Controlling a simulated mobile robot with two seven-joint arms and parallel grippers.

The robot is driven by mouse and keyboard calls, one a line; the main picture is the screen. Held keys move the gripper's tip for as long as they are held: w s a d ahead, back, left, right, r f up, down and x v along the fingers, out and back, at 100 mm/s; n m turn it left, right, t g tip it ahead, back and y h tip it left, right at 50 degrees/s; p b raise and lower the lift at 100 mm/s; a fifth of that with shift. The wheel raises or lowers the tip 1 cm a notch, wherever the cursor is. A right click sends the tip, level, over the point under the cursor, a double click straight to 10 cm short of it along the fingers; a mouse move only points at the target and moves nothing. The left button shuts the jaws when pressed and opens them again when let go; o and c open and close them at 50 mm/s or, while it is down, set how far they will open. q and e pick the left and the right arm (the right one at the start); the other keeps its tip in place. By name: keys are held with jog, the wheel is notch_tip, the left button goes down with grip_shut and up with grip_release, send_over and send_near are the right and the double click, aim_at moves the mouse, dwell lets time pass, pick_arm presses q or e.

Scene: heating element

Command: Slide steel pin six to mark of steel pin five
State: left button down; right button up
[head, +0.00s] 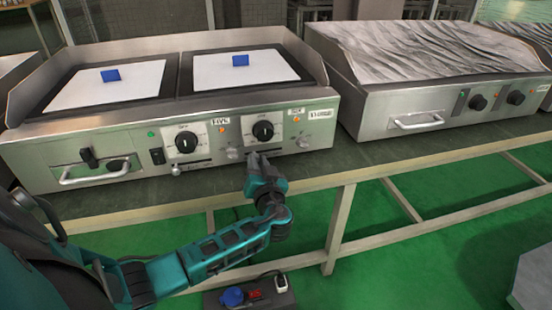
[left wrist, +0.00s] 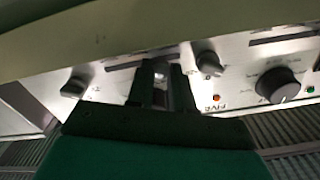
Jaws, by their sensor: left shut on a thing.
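The griddle's steel front panel (head: 112,142) carries a FIVE label (head: 220,121) and a SIX label (head: 297,112). Below the two black dials run narrow dark slots; the one under the left dial (head: 187,143) has a steel stub (head: 177,170) near its left end. My left gripper (head: 252,155) is at the panel just below the right dial (head: 263,131). In the left wrist view its fingers (left wrist: 161,84) are shut on a small steel pin at the slot (left wrist: 126,62), apparently pin six. The fingers hide most of it. I cannot make out the mark. My right gripper is out of view.
A drawer handle (head: 95,173) juts out at far left. A second griddle (head: 440,121) stands right.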

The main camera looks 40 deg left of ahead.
pick_arm(q)
jog(key=shift+s+a+f, duration=0.1)
jog(key=shift+s+a, duration=0.5)
jog(key=shift+s, duration=0.1)
jog(key=c, duration=1)
grip_release()
jog(key=shift+a, duration=0.1)
